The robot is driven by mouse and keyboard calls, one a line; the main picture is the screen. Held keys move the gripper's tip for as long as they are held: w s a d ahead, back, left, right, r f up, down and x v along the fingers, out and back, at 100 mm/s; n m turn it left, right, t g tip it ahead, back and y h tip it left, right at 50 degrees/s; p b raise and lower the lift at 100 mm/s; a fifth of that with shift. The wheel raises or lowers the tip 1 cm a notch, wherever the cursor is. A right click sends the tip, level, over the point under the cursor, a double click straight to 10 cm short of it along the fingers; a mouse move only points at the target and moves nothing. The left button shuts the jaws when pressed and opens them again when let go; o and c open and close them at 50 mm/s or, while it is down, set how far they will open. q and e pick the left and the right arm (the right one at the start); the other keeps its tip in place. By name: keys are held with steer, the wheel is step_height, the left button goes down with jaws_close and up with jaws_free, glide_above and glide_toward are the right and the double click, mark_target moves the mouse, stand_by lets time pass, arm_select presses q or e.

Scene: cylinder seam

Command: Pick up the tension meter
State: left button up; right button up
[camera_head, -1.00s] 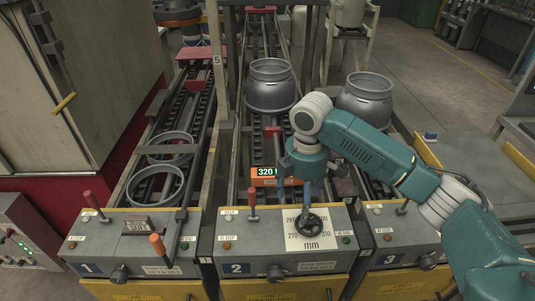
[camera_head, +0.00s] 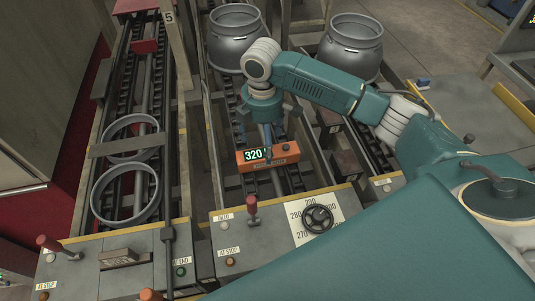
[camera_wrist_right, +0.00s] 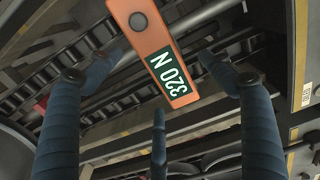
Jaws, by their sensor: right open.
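The tension meter is an orange box (camera_head: 268,158) with a green display reading 320, lying across the rails of the middle lane. My right gripper (camera_head: 268,132) is directly above it, pointing down, with its fingers partly hidden behind each other. In the right wrist view, the meter (camera_wrist_right: 152,50) shows close up, its display reading 320 N. The three blue fingers of the right gripper (camera_wrist_right: 152,88) are spread open around it, with visible space on both sides. I cannot tell whether the middle finger touches it. My left gripper is not in view.
Grey flanged cylinders stand behind on the middle (camera_head: 235,38) and right (camera_head: 350,45) lanes. Two grey rings (camera_head: 127,190) lie on the left lane. A control panel (camera_head: 225,268) with a red lever (camera_head: 252,210) and a black handwheel (camera_head: 318,218) stands in front.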

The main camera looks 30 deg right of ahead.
mark_target(264, 149)
steer(key=shift+w+f, duration=0.15)
steer(key=shift+f, duration=0.6)
step_height(264, 149, down, 4)
steer(key=shift+d+r+p, duration=0.1)
steer(key=shift+r+p, duration=0.1)
steer(key=shift+p, duration=0.45)
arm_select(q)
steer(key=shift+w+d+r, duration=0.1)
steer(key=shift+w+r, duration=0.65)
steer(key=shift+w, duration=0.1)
arm_select(e)
steer(key=shift+f, duration=0.45)
steer(key=shift+c, duration=0.2)
steer(key=c, duration=1.3)
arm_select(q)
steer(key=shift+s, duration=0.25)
arm_select(e)
steer(key=c, duration=0.3)
steer(key=shift+r, duration=0.15)
